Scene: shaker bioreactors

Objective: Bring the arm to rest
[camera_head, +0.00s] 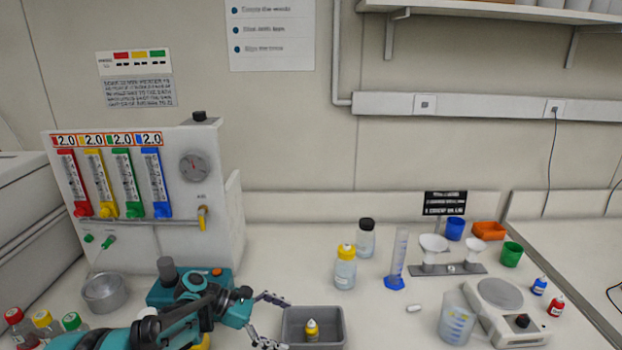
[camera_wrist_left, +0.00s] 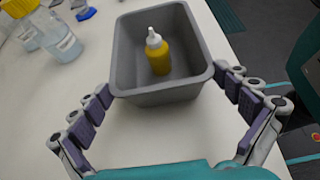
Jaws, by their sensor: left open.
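My left gripper (camera_head: 270,320) comes in from the left of the head view, low over the bench and just left of a grey tray (camera_head: 338,318). Its fingers are spread wide with nothing between them. In the left wrist view the gripper (camera_wrist_left: 168,130) is open, its fingertips on either side of the near end of the tray (camera_wrist_left: 150,97). A small yellow bottle with a white nozzle (camera_head: 312,331) stands upright in the tray; it also shows in the left wrist view (camera_wrist_left: 158,55). My right gripper is not in view.
A bottle with a yellow cap (camera_head: 345,270), a black-capped bottle (camera_head: 365,240) and a measuring cylinder (camera_head: 397,255) stand behind the tray. A beaker (camera_head: 457,322) and a scale (camera_head: 505,312) are at right. A gas panel (camera_head: 150,200) stands at left. Bench between tray and beaker is mostly clear.

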